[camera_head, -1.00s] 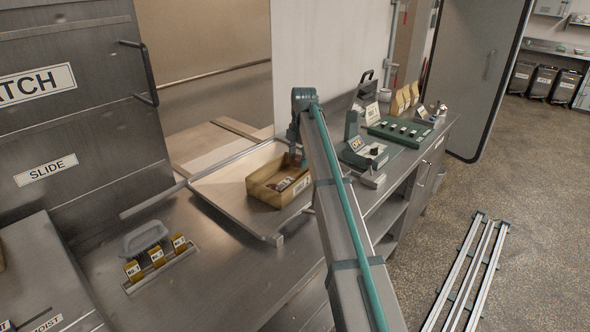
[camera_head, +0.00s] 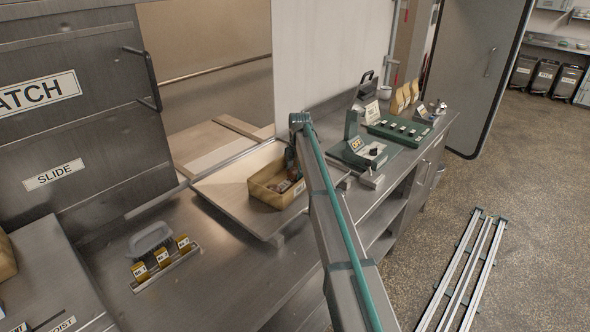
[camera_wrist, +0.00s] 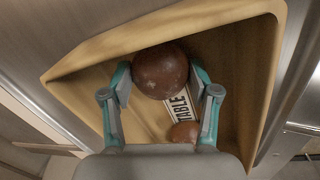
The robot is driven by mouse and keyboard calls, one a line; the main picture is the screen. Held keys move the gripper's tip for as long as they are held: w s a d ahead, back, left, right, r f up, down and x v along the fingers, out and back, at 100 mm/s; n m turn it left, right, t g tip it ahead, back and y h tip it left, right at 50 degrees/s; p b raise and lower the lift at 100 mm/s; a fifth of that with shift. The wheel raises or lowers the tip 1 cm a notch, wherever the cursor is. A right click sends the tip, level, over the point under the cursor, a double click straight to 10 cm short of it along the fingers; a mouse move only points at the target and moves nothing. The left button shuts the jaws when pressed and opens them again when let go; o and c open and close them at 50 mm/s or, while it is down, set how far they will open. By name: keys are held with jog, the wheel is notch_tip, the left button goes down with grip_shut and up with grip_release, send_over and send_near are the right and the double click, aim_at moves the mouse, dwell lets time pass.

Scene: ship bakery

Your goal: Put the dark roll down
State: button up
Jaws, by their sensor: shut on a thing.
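My gripper (camera_wrist: 160,88) is shut on a round, dark brown roll (camera_wrist: 160,68), with one teal finger on each side of it. The roll is held inside or just over a yellowish tray-like box (camera_wrist: 68,85); I cannot tell whether it touches the floor of the box. A second, smaller-looking brown roll (camera_wrist: 184,132) lies in the box, partly hidden by my gripper.
The metal tray (camera_head: 222,193) lies on a steel counter by an open hatch. Small yellow numbered tags (camera_head: 162,258) and a grey dish (camera_head: 151,238) stand at its left.

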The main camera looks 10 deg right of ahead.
jog(key=shift+f, duration=0.15)
jog(key=o, duration=1.1)
jog(key=shift+c, duration=0.2)
notch_tip(320, 180, up, 12)
jog(key=s+b, duration=0.1)
jog(key=b, duration=0.2)
jog(key=shift+s+d, duration=0.2)
jog(key=shift+d, duration=0.15)
